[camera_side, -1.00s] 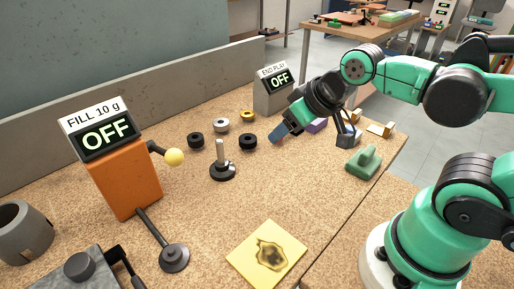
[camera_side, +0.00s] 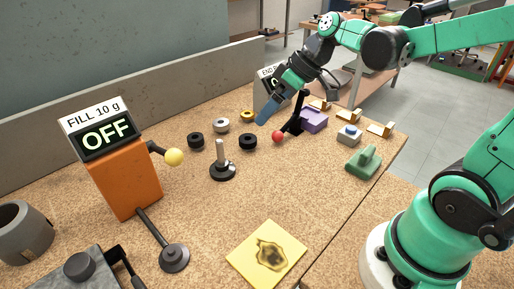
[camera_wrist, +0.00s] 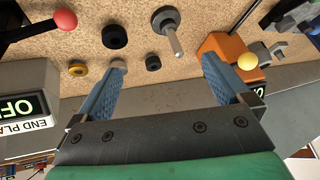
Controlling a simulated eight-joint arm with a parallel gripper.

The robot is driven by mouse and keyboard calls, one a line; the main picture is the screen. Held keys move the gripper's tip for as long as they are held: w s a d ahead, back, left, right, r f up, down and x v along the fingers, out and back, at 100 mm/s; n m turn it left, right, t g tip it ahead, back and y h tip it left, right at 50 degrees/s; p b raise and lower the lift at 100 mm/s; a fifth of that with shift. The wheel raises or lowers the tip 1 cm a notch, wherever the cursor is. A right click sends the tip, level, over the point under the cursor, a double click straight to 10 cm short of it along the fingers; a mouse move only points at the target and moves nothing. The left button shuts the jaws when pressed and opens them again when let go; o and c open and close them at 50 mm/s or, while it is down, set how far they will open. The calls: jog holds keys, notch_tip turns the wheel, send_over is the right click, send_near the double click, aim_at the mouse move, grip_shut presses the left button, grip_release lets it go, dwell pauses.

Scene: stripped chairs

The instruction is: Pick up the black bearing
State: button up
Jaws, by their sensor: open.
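Two black ring-shaped bearings lie flat on the cork-coloured bench. In the side view, one black bearing (camera_side: 248,141) is right of the post stand and the other black bearing (camera_side: 196,140) is left of it. In the wrist view they are the nearer-to-red-knob bearing (camera_wrist: 115,36) and the farther one (camera_wrist: 153,62). A silver ring (camera_side: 221,125) and a yellow ring (camera_side: 247,115) lie behind them. My gripper (camera_side: 266,113) is above the bench, right of the rings. Its blue fingers (camera_wrist: 163,65) are spread and empty.
A black stand with an upright metal post (camera_side: 221,165) is in front of the rings. A red knob (camera_side: 278,137) on a lever and a purple block (camera_side: 314,120) are to the right. The orange filler box (camera_side: 124,178) with its yellow knob is left. A grey wall runs behind.

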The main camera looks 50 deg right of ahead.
aim_at(254, 137)
jog(key=w+d+f+n+t+y, duration=0.2)
jog(key=w+d+n+y, duration=0.4)
jog(key=d, duration=0.3)
jog(key=shift+n, duration=0.6)
jog(key=f, duration=0.5)
jog(key=s+f, duration=0.1)
jog(key=f, duration=0.1)
jog(key=shift+d+f, duration=0.15)
jog(key=shift+f+x, duration=0.2)
jog(key=shift+x, duration=3.6)
jog(key=shift+c, duration=0.2)
jog(key=c, duration=1.4)
